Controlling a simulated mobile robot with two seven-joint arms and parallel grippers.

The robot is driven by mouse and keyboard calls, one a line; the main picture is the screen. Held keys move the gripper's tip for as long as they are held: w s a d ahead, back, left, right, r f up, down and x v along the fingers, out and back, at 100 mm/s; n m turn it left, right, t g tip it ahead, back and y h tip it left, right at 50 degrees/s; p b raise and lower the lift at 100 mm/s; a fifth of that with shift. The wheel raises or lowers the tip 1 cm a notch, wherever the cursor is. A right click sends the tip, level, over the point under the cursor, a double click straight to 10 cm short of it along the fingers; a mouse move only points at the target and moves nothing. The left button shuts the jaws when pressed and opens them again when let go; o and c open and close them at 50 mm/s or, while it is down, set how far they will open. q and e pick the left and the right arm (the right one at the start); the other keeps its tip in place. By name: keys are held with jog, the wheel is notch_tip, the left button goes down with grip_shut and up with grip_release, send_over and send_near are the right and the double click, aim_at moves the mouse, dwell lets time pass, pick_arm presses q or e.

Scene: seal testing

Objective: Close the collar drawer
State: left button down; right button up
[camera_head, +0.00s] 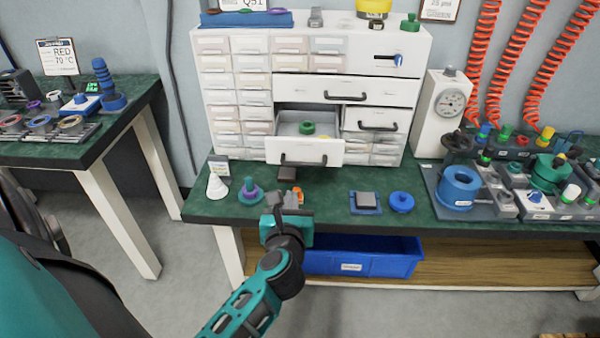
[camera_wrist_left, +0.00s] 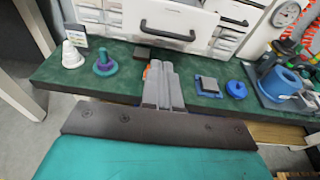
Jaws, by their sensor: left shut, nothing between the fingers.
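The collar drawer (camera_head: 304,152) is a white drawer with a dark bar handle, low in the white cabinet. It stands pulled out toward me, and a green ring (camera_head: 307,128) shows inside it. In the left wrist view the drawer front (camera_wrist_left: 170,20) is at the top, straight ahead of the fingers. My left gripper (camera_head: 283,198) is shut and empty, at the bench's front edge, below and in front of the drawer and apart from it. Its fingers (camera_wrist_left: 163,85) show side by side in the left wrist view. My right gripper is in neither view.
A gauge box (camera_head: 437,115) stands right of the cabinet. A blue bin (camera_head: 365,258) is below.

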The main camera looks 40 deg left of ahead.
aim_at(296, 165)
pick_arm(q)
jog(key=b+x, duration=0.1)
jog(key=x, duration=1.1)
jog(key=shift+w+a+b, duration=0.1)
jog(key=shift+a+b, duration=0.1)
jog(key=shift+b, duration=0.1)
jog(key=shift+w+a, duration=0.25)
jog(key=shift+w, duration=0.1)
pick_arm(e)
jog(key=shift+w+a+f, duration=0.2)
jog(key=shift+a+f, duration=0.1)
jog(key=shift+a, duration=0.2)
pick_arm(q)
jog(key=shift+w, duration=0.1)
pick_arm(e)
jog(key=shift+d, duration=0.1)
